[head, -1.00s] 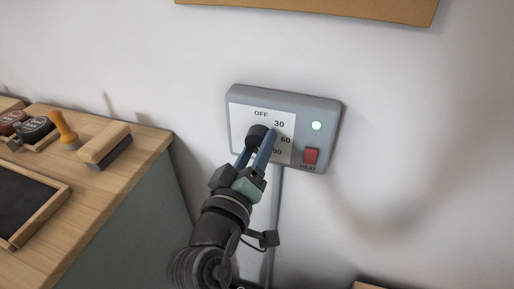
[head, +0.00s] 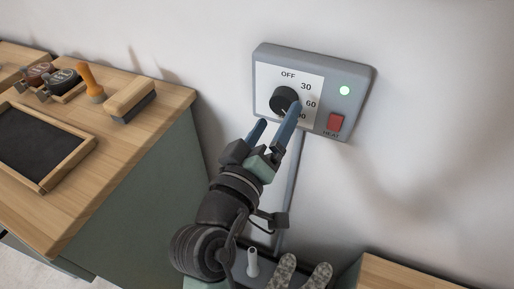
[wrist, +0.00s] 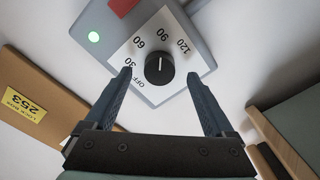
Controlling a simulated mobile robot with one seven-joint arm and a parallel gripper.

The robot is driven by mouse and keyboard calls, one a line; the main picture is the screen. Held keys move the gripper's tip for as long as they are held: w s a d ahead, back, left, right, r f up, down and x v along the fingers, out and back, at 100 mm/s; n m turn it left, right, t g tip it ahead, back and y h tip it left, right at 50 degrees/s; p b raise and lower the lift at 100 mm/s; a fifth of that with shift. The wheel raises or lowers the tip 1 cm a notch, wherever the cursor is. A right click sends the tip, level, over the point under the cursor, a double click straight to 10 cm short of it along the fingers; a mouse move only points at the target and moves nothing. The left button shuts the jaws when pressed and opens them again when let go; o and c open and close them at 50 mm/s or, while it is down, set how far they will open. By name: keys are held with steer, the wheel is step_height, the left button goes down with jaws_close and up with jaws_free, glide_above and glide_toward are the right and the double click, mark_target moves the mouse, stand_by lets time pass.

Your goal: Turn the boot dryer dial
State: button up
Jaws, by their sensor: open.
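The boot dryer control is a grey wall box (head: 350,70) with a white dial plate (head: 264,82) marked OFF, 30, 60 and more. Its round black dial (head: 284,99) is also in the wrist view (wrist: 159,68), where its white pointer line points towards 90. A green light (head: 344,91) is lit, above a red HEAT switch (head: 335,122). My gripper (head: 278,117) is open and empty, just in front of and below the dial. In the wrist view its fingers (wrist: 160,75) stand wide on both sides of the dial, apart from it.
A wooden counter (head: 150,150) at left holds a brush (head: 130,98), stamps (head: 65,78) and a framed black slate (head: 40,143). A cable runs down the wall below the box. Boot-dryer pegs (head: 252,263) and grey speckled items (head: 300,272) show at the bottom. The wall right of the box is clear.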

steer(key=v, duration=0.9)
steer(key=shift+s+b, duration=0.15)
steer(key=shift+b, duration=0.2)
